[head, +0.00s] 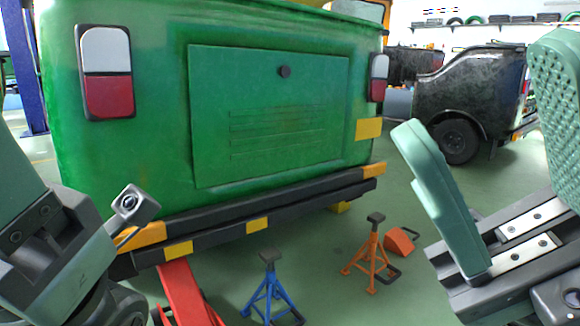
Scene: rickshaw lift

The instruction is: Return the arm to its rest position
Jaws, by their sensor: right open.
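My right gripper (483,88) is at the right side of the head view. Its two pale green fingers are wide apart with nothing between them, and the textured pad of the right finger faces the camera. It is apart from the green rickshaw (150,150), which fills the left and middle of the view. Part of my left arm, with a small camera on it, shows at the lower left in front of the rickshaw's bumper. My left gripper's fingers are not in view.
A blue jack stand (269,290) and an orange jack stand (374,255) stand on the floor behind the bumper (220,228). An orange wheel chock (400,241) and a red jack (188,295) are nearby. A dark vehicle (468,85) stands farther back.

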